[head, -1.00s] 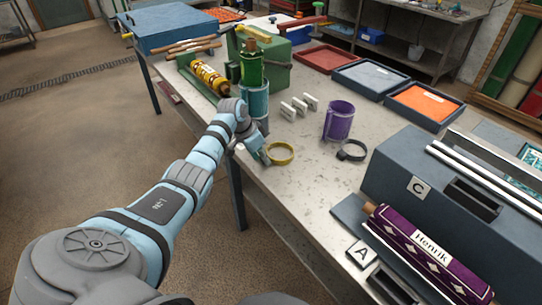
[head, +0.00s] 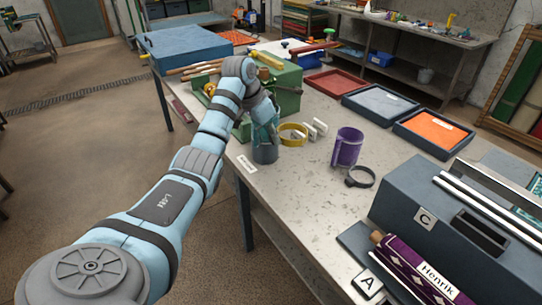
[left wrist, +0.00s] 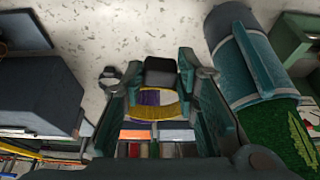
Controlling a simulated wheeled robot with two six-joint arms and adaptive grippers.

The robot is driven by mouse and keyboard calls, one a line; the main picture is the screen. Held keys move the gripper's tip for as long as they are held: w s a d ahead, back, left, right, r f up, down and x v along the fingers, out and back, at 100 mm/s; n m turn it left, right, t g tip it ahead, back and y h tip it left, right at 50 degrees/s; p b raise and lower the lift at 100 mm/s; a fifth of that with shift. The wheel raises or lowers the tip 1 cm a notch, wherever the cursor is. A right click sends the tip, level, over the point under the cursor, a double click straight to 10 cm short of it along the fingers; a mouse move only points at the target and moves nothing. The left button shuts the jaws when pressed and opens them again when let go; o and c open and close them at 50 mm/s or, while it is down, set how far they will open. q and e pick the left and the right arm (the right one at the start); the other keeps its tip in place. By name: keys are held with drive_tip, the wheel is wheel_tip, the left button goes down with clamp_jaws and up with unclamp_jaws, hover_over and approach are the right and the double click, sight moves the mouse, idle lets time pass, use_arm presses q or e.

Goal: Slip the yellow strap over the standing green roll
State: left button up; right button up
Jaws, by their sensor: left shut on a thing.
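The yellow strap (head: 290,142) is a closed ring, held up above the bench. My left gripper (head: 272,128) is shut on it, and it shows between the fingers in the left wrist view (left wrist: 160,113). The green roll (left wrist: 285,130) stands in a blue-teal holder (left wrist: 250,65), to the right of my fingers in the left wrist view. The strap is beside the roll, not around it. My right gripper is not in view.
A purple strap-like cup (head: 347,147) and a dark ring (head: 360,177) stand to the right on the bench. A green machine (head: 288,85) stands behind my arm. The bench front (head: 300,200) is clear.

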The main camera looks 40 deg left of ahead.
use_arm(q)
wheel_tip(320, 180, up, 7)
drive_tip(key=p, duration=0.6)
drive_tip(key=shift+r+p, duration=0.1)
drive_tip(key=shift+p, duration=0.2)
